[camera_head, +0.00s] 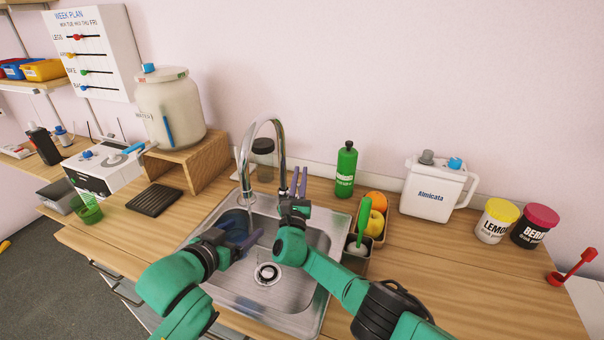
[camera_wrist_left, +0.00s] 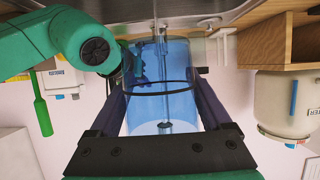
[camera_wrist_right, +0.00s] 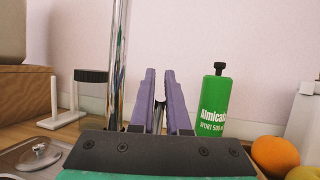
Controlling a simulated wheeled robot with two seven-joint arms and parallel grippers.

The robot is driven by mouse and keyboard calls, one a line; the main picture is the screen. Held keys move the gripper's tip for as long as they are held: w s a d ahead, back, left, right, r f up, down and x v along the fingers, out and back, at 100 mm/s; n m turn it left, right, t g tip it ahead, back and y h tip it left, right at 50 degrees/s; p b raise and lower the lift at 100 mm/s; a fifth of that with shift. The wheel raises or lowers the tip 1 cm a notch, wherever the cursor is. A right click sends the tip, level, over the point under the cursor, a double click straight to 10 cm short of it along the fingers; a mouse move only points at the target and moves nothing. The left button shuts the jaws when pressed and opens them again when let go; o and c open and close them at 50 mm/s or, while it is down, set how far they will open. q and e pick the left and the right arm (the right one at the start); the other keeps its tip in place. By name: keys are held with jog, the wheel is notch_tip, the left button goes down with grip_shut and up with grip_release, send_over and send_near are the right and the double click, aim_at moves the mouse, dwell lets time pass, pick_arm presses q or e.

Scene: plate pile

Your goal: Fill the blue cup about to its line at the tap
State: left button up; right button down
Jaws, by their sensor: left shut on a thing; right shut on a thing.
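The blue cup (camera_wrist_left: 160,104) is between the fingers of my left gripper (camera_wrist_left: 162,100), which is shut on it. It is see-through with a dark line around it; the left wrist view is upside down, and I cannot tell the water level surely. In the head view the blue cup (camera_head: 233,219) is over the sink near the tap's spout, partly hidden by my left gripper (camera_head: 240,236). The chrome tap (camera_head: 280,150) arches over the sink. My right gripper (camera_wrist_right: 161,102) is shut on a small dark part between its fingers, apparently the tap's lever (camera_wrist_right: 159,118).
The steel sink (camera_head: 300,300) has a drain (camera_head: 268,273). A white jug (camera_head: 435,190) stands further right. A wooden stand (camera_head: 205,160) bears a large jar (camera_head: 170,110) at left.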

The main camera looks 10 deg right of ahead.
jog(key=c, duration=0.9)
grip_release()
pick_arm(q)
jog(key=w+d, duration=0.4)
jog(key=w, duration=0.2)
pick_arm(e)
notch_tip(320, 180, up, 10)
